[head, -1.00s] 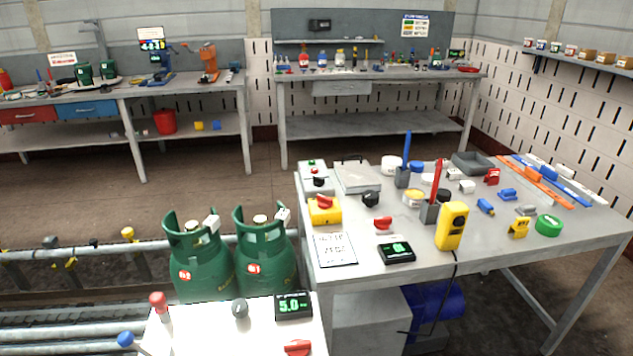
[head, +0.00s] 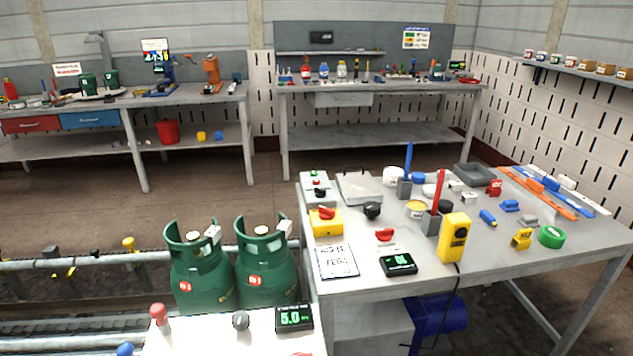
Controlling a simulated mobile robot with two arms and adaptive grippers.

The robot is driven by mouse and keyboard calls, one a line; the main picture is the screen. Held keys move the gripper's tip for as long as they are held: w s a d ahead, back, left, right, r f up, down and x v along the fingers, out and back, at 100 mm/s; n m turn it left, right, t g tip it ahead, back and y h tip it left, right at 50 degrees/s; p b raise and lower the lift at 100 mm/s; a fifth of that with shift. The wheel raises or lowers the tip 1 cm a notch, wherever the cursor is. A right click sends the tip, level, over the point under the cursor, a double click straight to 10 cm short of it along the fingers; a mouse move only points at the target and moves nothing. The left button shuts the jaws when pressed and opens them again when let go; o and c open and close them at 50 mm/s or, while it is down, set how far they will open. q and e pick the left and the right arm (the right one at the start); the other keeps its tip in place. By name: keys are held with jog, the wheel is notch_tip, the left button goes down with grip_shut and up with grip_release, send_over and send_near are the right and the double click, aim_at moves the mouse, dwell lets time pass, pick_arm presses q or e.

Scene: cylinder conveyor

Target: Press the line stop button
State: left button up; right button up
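A small grey control box (head: 314,187) stands at the left back corner of the right-hand table, with a green button (head: 314,174), a small red button (head: 317,182) and a black knob (head: 320,192). In front of it is a yellow box (head: 325,228) with a red knob or button (head: 326,213) on top. Another red knob (head: 384,234) sits further right on the table. No label reading line stop is legible, so I cannot tell which one is the line stop button. Neither of my grippers is in view.
Two green gas cylinders (head: 202,282) (head: 265,276) stand by the rail at left. A white panel (head: 205,342) with levers and a 5.0 display (head: 294,318) is at the bottom. The table (head: 480,262) holds several tools and a yellow handheld device (head: 454,238).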

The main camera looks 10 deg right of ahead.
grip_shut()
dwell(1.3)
